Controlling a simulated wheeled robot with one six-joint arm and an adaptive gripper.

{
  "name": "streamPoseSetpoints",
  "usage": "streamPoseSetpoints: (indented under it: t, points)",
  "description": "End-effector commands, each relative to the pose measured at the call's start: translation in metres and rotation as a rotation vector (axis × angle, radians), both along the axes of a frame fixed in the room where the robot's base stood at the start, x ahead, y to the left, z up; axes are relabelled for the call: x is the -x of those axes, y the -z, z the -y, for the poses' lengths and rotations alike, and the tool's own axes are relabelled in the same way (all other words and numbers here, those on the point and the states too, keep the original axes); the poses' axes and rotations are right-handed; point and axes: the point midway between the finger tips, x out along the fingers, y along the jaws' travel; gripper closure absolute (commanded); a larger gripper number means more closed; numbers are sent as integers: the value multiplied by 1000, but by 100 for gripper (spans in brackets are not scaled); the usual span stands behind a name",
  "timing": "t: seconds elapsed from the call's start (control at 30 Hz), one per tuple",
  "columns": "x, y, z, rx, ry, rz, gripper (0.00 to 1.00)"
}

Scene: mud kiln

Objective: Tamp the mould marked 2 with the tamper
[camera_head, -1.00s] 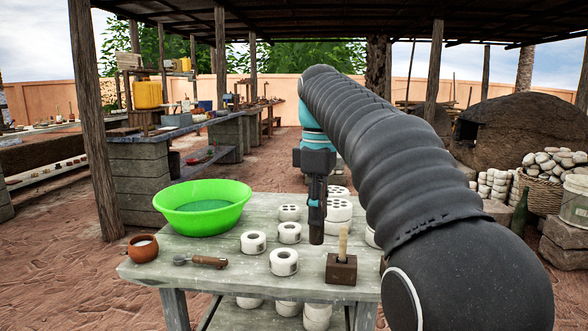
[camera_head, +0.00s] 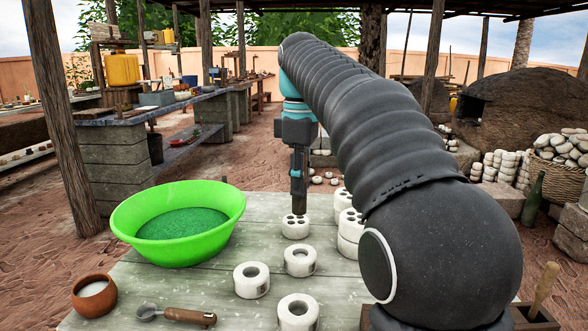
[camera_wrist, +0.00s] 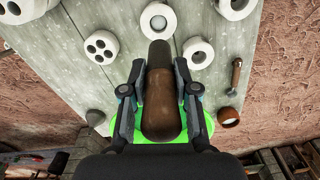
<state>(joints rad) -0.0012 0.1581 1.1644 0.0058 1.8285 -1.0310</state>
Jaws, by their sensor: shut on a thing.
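My gripper (camera_head: 299,178) is shut on the tamper, a brown wooden cylinder with a darker lower end (camera_wrist: 161,100), and holds it above the table. In the head view the tamper's end (camera_head: 299,205) overlaps a white holed disc (camera_head: 295,227); the wrist view shows that disc (camera_wrist: 101,47) off to the left. Three white ring-shaped moulds stand on the table: one (camera_head: 300,261) right of centre, one (camera_head: 251,280) to its left, one (camera_head: 298,313) nearest. Dark marks show on their sides, too small to read, so I cannot tell which is 2.
A green basin (camera_head: 180,250) stands left on the table (camera_head: 200,290). A clay cup (camera_head: 94,297) and a scoop (camera_head: 176,314) lie at front left. Stacked holed discs (camera_head: 350,225) stand behind my arm. A wooden block with a handle (camera_head: 540,290) is at lower right.

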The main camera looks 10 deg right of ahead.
Motion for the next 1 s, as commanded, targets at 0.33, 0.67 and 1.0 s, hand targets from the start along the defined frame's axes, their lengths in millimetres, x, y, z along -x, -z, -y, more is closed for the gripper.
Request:
streamPoseSetpoints:
  t: [0.33, 0.67, 1.0]
  points:
    - [1, 18, 2, 0, 3, 0, 100]
    - [0, 45, 0, 1, 0, 1, 100]
    - [0, 69, 0, 0, -1, 0, 100]
